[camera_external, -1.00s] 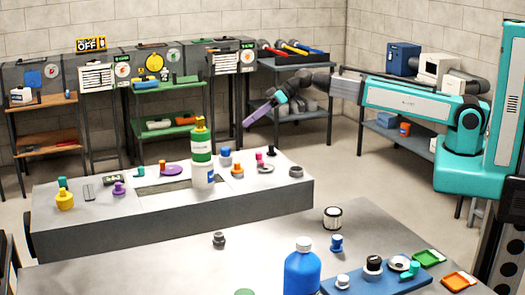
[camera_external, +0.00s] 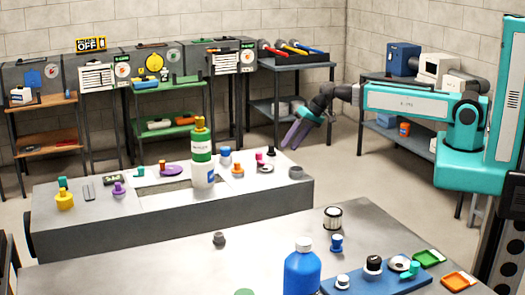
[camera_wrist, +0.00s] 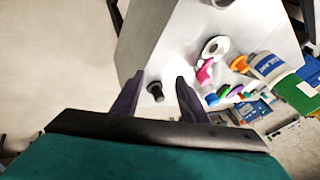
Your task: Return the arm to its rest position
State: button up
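My arm (camera_external: 410,99) reaches out to the left from the teal column at the right side of the outside view. My gripper (camera_external: 290,142) hangs in the air beyond the right end of the long grey duct (camera_external: 190,218), tilted down to the left. In the wrist view my gripper (camera_wrist: 158,77) has its two purple fingers apart, with nothing held between them. A small dark knob (camera_wrist: 155,91) shows in the gap between the fingers, lying on the duct top away from them. It appears to be the grey knob (camera_external: 296,172) at the duct's right end.
Colourful brushes and knobs and a green-and-white bottle (camera_external: 202,150) stand on the duct. A front table (camera_external: 140,270) holds a blue bottle (camera_external: 302,270) and a blue tray (camera_external: 335,287). Shelves with tools (camera_external: 290,64) stand behind. Floor shows right of the duct.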

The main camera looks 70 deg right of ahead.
jog(key=s+d+f+n+g+h+b, duration=0.1)
jog(key=s+f+n+g, duration=0.15)
jog(key=s+f, duration=0.75)
jog(key=s+f+n+g+h, duration=0.1)
jog(key=s+f+g, duration=0.45)
jog(key=f, duration=0.85)
jog(key=s+a+f+n+g+b, duration=0.1)
jog(key=s+f+g, duration=0.1)
jog(key=s+f, duration=0.6)
jog(key=s+a+f+n+g+b, duration=0.1)
jog(key=s+f+g+b, duration=0.1)
jog(key=s+f, duration=0.7)
jog(key=s, duration=0.8)
jog(key=shift+s+a+f+n, duration=0.25)
jog(key=shift+s+a+n, duration=0.05)
jog(key=shift+a+n, duration=0.05)
